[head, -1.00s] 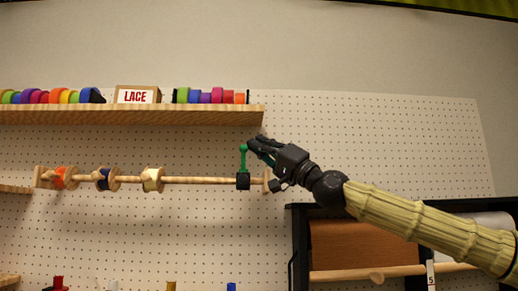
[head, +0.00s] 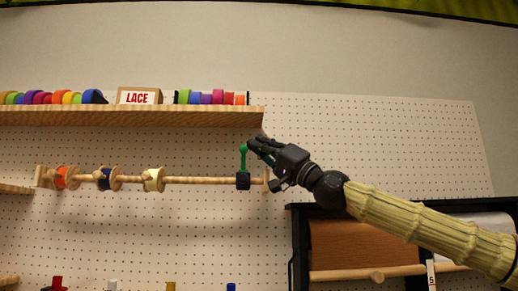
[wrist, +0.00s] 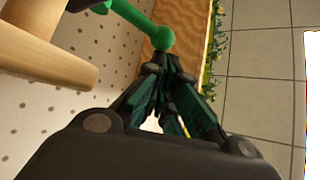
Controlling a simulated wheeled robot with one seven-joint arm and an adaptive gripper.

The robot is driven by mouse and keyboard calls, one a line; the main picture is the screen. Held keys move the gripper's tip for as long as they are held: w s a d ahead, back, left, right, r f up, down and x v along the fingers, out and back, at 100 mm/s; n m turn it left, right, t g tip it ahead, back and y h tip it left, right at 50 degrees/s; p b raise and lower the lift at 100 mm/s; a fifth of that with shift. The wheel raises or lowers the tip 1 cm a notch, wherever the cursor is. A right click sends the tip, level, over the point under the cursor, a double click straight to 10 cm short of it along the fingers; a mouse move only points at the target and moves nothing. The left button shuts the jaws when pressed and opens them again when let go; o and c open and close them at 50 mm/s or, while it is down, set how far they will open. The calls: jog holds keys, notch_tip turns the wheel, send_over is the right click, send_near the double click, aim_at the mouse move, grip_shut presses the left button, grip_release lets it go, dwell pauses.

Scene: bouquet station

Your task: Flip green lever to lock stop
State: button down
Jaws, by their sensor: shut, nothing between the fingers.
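The green lever (head: 243,159) stands upright on a small black block (head: 243,180) at the right end of a wooden rod (head: 205,181). Its ball top is at the upper end. My gripper (head: 254,145) is shut and empty, just right of the lever's ball in the head view. In the wrist view the closed fingertips (wrist: 170,62) are right by the green lever's ball (wrist: 160,39); I cannot tell whether they touch. The wooden rod's end (wrist: 50,55) shows at the left of the wrist view.
A wooden shelf (head: 130,117) with colored ribbon rolls and a LACE box (head: 138,96) is above the rod. Several spools, such as the white one (head: 153,180), hang on the rod. A black-framed rack with a brown roll (head: 350,246) stands below my arm.

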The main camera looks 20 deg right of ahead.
jog(key=shift+s+a+f+b, duration=0.1)
jog(key=shift+s+f+b, duration=0.1)
jog(key=shift+b, duration=0.15)
jog(key=s+d+f+b, duration=0.4)
jog(key=d+f+b, duration=0.2)
jog(key=f+b, duration=0.1)
dwell(0.6)
dwell(0.5)
